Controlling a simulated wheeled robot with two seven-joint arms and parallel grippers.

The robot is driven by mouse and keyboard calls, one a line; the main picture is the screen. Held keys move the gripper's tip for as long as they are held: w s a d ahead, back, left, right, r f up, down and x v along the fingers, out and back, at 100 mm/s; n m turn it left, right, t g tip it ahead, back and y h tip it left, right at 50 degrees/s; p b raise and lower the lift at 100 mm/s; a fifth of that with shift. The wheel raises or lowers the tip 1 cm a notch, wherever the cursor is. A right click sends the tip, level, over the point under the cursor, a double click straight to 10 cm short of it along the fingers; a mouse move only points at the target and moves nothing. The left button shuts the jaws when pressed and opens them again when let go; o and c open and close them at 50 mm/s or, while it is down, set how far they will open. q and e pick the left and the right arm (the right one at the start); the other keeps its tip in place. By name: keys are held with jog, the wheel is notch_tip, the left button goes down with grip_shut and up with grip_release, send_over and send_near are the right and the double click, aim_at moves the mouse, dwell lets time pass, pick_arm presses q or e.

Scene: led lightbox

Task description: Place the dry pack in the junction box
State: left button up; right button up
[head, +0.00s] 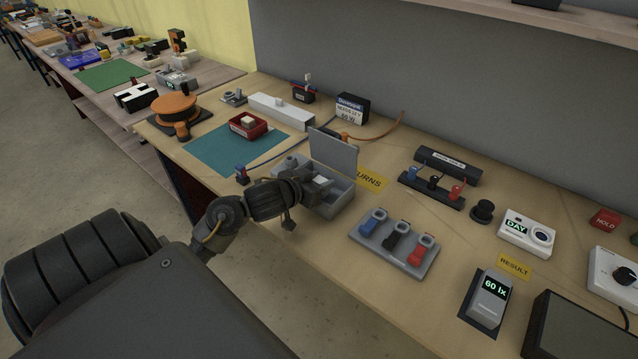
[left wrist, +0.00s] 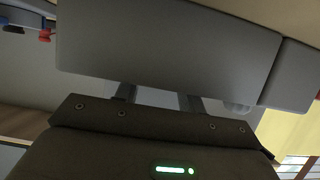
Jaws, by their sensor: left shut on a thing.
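The grey junction box (head: 340,203) stands near the bench's front edge with its lid (head: 333,150) raised at the back. My left gripper (head: 315,184) reaches over the box from the left, its tips at the box opening. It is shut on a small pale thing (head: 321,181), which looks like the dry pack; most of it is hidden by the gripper. In the left wrist view a broad grey panel (left wrist: 170,50) hides the ends of my fingers (left wrist: 158,98) and what they hold. My right gripper is not in view.
A red tray (head: 248,126) with a pale block sits on a teal mat (head: 215,152) behind and left. A grey holder (head: 395,243) with blue, black and red parts stands right of the box. A yellow label (head: 369,179) lies by the lid.

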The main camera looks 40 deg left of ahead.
pick_arm(q)
jog(key=shift+f, duration=0.35)
jog(key=shift+f, duration=0.1)
jog(key=o, duration=1)
jog(key=shift+c, duration=0.2)
jog(key=shift+r, duration=0.25)
jog(key=p+v, duration=0.3)
jog(key=v, duration=0.9)
jog(key=shift+s+f, duration=0.1)
jog(key=shift+f, duration=0.1)
